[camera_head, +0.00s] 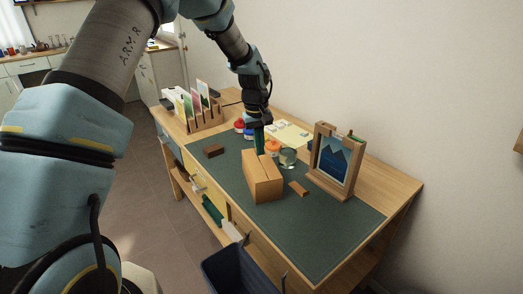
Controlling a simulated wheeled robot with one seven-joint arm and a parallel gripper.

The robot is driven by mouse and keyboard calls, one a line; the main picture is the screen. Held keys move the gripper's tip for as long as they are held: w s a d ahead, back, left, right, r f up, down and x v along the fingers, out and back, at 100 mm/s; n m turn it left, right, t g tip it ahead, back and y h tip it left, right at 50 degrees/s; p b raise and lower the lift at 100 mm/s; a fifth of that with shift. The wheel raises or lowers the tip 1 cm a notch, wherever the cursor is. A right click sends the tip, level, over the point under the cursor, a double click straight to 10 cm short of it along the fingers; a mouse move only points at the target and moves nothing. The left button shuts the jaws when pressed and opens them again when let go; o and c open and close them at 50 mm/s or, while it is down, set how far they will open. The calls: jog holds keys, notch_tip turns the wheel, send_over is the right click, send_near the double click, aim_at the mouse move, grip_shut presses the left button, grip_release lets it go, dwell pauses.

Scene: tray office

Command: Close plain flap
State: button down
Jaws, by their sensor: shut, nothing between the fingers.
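A tan cardboard box (264,184) stands on the dark green desk mat, near the middle of the desk. Its top shows panels meeting at an edge, but I cannot tell which flap is the plain one or how far it stands open. My gripper (259,150) points down just behind the box's top, with dark green fingers. It is shut and holds nothing. The fingertips are close to the box's rear top edge, and I cannot tell whether they touch it.
A framed picture (335,160) stands at right. Brown blocks (298,188) lie on the mat (325,225). A card rack (203,118) is at back left. A dark bin (240,270) stands before the desk.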

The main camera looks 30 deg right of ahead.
notch_tip(320, 180, up, 11)
jog(key=b, duration=0.3)
jog(key=s+a+t, duration=0.1)
jog(key=a, duration=2.3)
jog(key=s+a+f, duration=0.3)
jog(key=s+a, duration=0.7)
jog(key=a, duration=0.4)
jog(key=shift+a+n+t+y, duration=0.15)
jog(key=shift+n+t+y, duration=0.15)
jog(key=shift+n+t, duration=0.1)
